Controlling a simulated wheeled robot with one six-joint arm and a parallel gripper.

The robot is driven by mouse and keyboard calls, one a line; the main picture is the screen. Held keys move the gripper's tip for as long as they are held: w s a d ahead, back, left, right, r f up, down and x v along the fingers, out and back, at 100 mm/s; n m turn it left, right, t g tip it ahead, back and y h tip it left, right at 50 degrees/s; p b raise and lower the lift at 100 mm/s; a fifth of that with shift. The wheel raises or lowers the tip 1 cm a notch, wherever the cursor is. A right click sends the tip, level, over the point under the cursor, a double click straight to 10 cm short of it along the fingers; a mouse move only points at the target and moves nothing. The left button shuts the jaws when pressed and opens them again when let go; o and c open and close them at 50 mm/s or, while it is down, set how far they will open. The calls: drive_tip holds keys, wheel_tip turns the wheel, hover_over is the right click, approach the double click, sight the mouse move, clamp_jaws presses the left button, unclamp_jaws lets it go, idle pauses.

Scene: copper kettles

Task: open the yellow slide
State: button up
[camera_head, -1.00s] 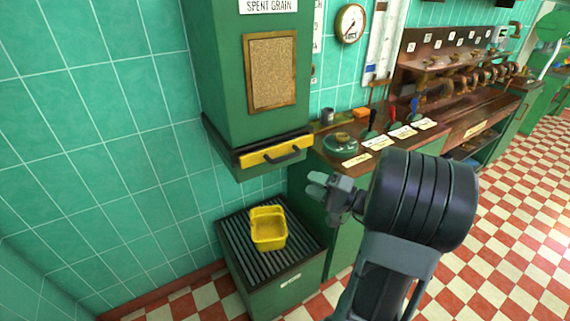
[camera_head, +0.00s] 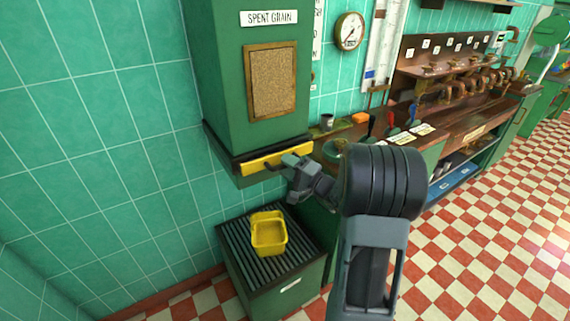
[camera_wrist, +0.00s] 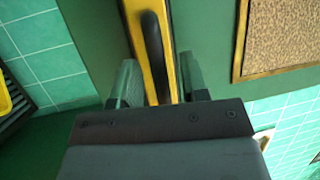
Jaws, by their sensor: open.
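The yellow slide (camera_head: 262,160) is a flat yellow bar with a dark handle at the foot of the green spent grain hopper (camera_head: 246,75). In the wrist view the slide (camera_wrist: 161,90) runs up the picture, with its dark handle (camera_wrist: 152,45) along it. My gripper (camera_head: 285,163) is at the right part of the slide, hiding part of the handle. In the wrist view my gripper (camera_wrist: 158,82) is open, with one finger on each side of the handle. I cannot tell whether the fingers touch it.
A yellow tub (camera_head: 269,236) stands on a slatted green stand (camera_head: 238,262) below the hopper. A counter (camera_head: 463,128) with cards and tools runs to the right. Tiled wall (camera_head: 80,130) is at the left. The checkered floor (camera_head: 480,240) at the right is clear.

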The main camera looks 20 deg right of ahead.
drive_tip(key=shift+w+a, duration=0.2)
drive_tip(key=shift+w, duration=0.15)
clamp_jaws()
idle(0.4)
